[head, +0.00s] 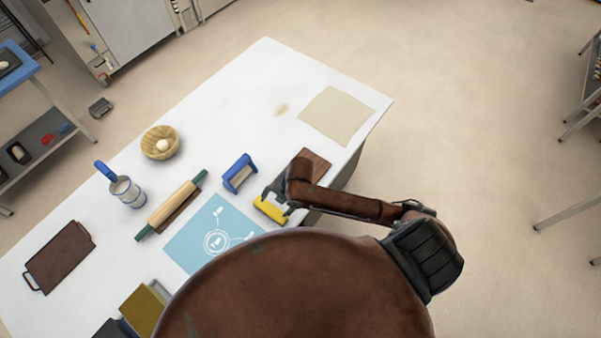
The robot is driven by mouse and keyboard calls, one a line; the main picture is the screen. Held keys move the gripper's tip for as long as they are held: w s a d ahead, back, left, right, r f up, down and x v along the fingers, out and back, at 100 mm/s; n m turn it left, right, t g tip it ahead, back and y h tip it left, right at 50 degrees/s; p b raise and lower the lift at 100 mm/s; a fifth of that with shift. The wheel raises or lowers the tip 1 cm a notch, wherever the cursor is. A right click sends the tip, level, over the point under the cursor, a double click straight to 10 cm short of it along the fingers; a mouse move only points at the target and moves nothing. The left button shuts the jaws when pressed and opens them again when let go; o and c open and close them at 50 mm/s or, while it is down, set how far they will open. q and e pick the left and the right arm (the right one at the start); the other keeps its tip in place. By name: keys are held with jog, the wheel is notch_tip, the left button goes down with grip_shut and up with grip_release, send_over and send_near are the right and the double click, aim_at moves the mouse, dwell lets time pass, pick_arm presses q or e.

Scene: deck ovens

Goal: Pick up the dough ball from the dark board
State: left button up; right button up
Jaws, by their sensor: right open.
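A pale dough ball (162,145) sits in a round woven basket (150,152) at the table's left side. Another dark board with handles (62,262) lies bare at the far left. My left gripper is not in view.
On the white table (262,75) are a blue-handled tool (239,173), a rolling pin (172,208), a blue-handled sifter (126,190), a light-blue mat (200,244) and a beige cloth (337,115). The table's far part is mostly clear. Bare floor lies to the right.

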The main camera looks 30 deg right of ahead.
jog(key=w+d+n, duration=0.1)
jog(key=d+n, duration=0.1)
jog(key=w+d+n+g+h, duration=0.1)
jog(key=w+d+n, duration=0.1)
jog(key=n, duration=0.1)
jog(key=w+d+n+h, duration=0.1)
jog(key=w+d+n, duration=0.1)
jog(key=d+n, duration=0.1)
jog(key=shift+w+g, duration=0.25)
jog(key=shift+g, duration=0.05)
jog(key=w+d+r+n, duration=0.1)
jog(key=d, duration=0.2)
jog(key=w+d+r+n+h, duration=0.1)
jog(key=d, duration=0.2)
jog(key=w+d+r+n, duration=0.1)
jog(key=w+d+n, duration=0.1)
jog(key=d, duration=0.1)
jog(key=shift+w+d+g, duration=0.1)
jog(key=shift+g, duration=0.2)
jog(key=shift+w+d+f+n, duration=0.1)
jog(key=shift+d+n, duration=0.1)
jog(key=shift+n, duration=0.1)
notch_tip(320, 180, down, 8)
jog(key=shift+a+r+p, duration=0.15)
jog(key=shift+r+p, duration=0.1)
jog(key=shift+p, duration=0.95)
jog(key=shift+c, duration=0.3)
jog(key=c, duration=1.2)
jog(key=shift+r, duration=0.1)
